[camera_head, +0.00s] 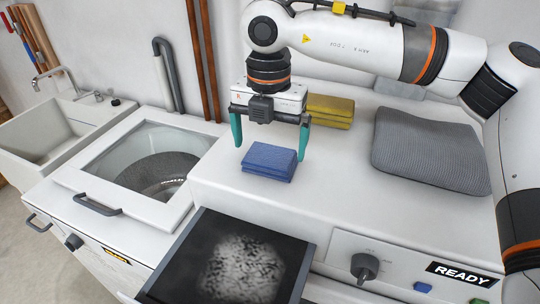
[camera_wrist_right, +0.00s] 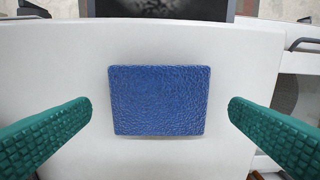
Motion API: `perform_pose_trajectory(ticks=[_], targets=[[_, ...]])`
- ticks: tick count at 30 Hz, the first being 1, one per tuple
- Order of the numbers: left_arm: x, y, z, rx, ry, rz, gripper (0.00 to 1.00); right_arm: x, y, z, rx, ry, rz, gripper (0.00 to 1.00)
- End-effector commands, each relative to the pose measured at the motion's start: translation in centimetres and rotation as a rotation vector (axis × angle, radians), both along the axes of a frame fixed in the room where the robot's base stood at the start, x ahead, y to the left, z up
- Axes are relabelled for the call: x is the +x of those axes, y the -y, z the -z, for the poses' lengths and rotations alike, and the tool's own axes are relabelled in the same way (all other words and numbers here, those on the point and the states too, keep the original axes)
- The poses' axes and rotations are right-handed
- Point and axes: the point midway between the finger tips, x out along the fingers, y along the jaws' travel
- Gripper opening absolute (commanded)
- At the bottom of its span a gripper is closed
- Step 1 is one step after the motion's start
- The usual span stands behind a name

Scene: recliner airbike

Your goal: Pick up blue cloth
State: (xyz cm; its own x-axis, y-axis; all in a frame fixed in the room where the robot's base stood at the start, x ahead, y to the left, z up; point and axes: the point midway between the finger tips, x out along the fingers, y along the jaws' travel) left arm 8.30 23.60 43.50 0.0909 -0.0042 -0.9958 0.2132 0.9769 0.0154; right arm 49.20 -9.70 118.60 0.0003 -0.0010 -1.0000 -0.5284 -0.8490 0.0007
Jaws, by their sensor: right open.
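The blue cloth (camera_head: 269,161) is folded into a flat block and lies on the white machine top, near its left front edge. In the right wrist view the blue cloth (camera_wrist_right: 158,100) is centred between my two green fingers. My right gripper (camera_head: 270,150) is open, with its fingers pointing down on either side of the cloth. In the right wrist view my right gripper (camera_wrist_right: 160,110) shows a gap between each finger and the cloth. My left gripper is not in view.
A folded yellow cloth (camera_head: 331,111) lies just behind the blue one. A grey folded fabric (camera_head: 430,150) lies to the right. An open dark drawer (camera_head: 175,268) sticks out in front. A glass-lidded washer (camera_head: 103,163) and a sink (camera_head: 50,135) stand left.

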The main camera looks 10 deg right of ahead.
Motion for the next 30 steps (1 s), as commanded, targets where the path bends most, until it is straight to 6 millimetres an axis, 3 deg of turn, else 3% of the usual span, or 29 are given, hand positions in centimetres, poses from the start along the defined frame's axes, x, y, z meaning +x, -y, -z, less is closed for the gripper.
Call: perform_pose_trajectory(ticks=[1,6,14,17,21,30], targets=[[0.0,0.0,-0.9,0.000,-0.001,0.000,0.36,-0.1,0.2,0.5,-0.002,-0.005,0.001,1.00],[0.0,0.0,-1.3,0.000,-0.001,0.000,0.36,-0.1,0.2,2.8,-0.001,-0.003,0.002,1.00],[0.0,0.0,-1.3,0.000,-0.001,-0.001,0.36,0.0,0.2,3.3,0.001,0.001,0.002,1.00],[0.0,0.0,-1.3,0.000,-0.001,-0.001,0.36,0.0,0.2,3.3,0.001,0.001,0.002,0.89],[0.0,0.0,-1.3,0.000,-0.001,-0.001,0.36,0.0,0.2,3.3,0.001,0.001,0.002,0.66],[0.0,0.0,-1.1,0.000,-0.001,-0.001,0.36,0.0,0.2,2.9,0.000,0.001,0.003,0.64]])
